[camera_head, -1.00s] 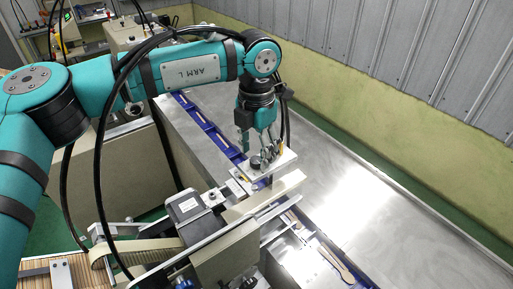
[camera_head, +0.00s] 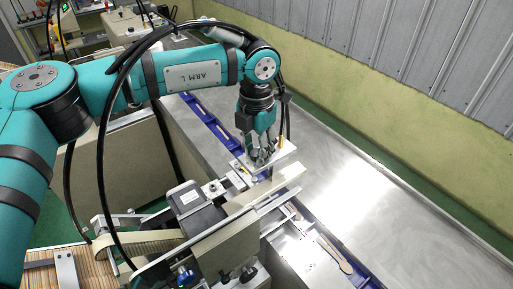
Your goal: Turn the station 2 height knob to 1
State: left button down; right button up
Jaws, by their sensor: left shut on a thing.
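My left gripper (camera_head: 262,156) points down from the teal arm at the centre of the head view. Its fingers are shut on the small dark height knob, on top of the light metal plate (camera_head: 284,155) of the station. The fingers hide most of the knob, and I cannot read any number or scale on it. A thin brass-coloured post (camera_head: 282,141) stands on the plate just right of the fingers. My right gripper is not in view.
A motor block (camera_head: 186,197) and a beige belt (camera_head: 135,245) sit left of the plate. A blue rail (camera_head: 205,119) with wooden sticks (camera_head: 335,254) runs beneath the station. The steel table (camera_head: 370,195) to the right is clear, with a wall behind it.

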pick_arm(q)
jog(key=shift+f+m+b, duration=0.15)
jog(key=shift+m+b, duration=0.35)
jog(key=shift+b, duration=0.35)
jog(key=m+b, duration=0.4)
jog(key=shift+b, duration=0.3)
jog(key=shift+m+b, duration=0.65)
jog(key=shift+m, duration=0.15)
jog(key=m+b, duration=0.2)
jog(key=m, duration=0.2)
jog(key=shift+m, duration=0.3)
jog(key=m, duration=0.2)
jog(key=shift+m, duration=0.3)
jog(key=shift+r+m+b, duration=0.25)
jog(key=shift+m+b, duration=0.15)
jog(key=shift+m, duration=1.1)
jog(key=c, duration=1)
grip_release()
